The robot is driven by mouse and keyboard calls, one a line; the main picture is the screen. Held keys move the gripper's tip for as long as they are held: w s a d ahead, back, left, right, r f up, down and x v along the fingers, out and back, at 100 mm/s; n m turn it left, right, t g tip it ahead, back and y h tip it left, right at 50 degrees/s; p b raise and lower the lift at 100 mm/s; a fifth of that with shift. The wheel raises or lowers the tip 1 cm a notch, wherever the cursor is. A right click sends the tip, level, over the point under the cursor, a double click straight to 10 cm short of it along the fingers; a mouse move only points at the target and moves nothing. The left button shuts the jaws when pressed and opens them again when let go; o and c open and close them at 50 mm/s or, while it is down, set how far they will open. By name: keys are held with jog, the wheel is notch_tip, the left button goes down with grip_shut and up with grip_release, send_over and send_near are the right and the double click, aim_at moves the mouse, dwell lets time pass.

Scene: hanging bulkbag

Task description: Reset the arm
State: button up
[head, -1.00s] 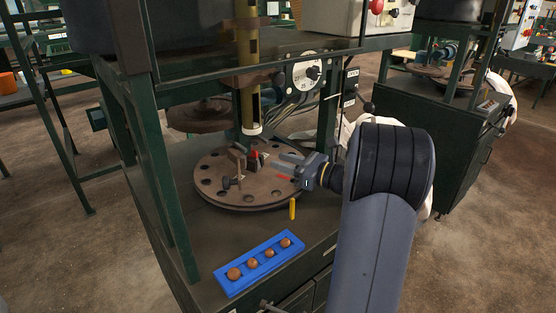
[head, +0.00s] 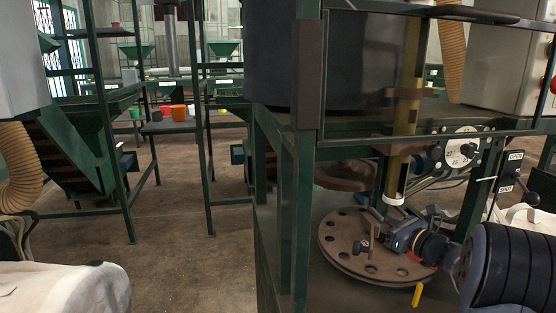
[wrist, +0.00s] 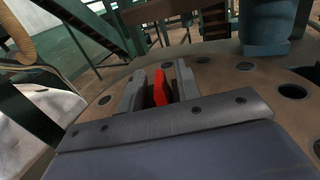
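My gripper (head: 393,222) is low over the brown round plate with holes (head: 345,262), below the yellow-brown vertical tube (head: 408,100). In the wrist view its two grey fingers (wrist: 160,90) stand apart. An upright red piece (wrist: 160,88) shows between them, with dark gaps at its sides; I cannot tell if it touches either finger. My arm comes in from the lower right.
Green frame posts (head: 302,200) stand left of the plate. A dial (head: 460,150) and a lever panel (head: 508,172) are behind at right. A yellow peg (head: 417,295) is at the plate's front. Open floor (head: 190,265) lies to the left.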

jog(key=shift+s+d+m+t+h, duration=0.1)
jog(key=shift+m+t+h, duration=0.2)
jog(key=shift+h, duration=0.1)
jog(key=shift+r+y, duration=0.1)
jog(key=shift+y, duration=0.2)
jog(key=shift+s+d, duration=0.25)
jog(key=p+v, duration=0.1)
jog(key=v, duration=0.9)
jog(key=shift+d+r, duration=0.1)
jog(key=x, duration=0.5)
jog(key=b+x, duration=0.1)
jog(key=x, duration=0.5)
jog(key=shift+s+a+f, duration=0.1)
jog(key=shift+a+f, duration=0.2)
jog(key=shift+d+f+h+b, duration=0.15)
jog(key=shift+h+b, duration=0.25)
jog(key=shift+b, duration=0.2)
jog(key=shift+s+m+t+h+b, duration=0.15)
jog(key=shift+m+t+h+b, duration=0.15)
jog(key=shift+m+h+b, duration=0.15)
jog(key=m+t+h+b, duration=0.1)
jog(key=m+h+b, duration=0.1)
jog(key=h+b, duration=0.1)
jog(key=shift+h, duration=0.25)
jog(key=m+h+b, duration=0.3)
jog(key=h+b, duration=0.2)
jog(key=shift+m+t+b, duration=0.25)
jog(key=shift+t+b, duration=0.15)
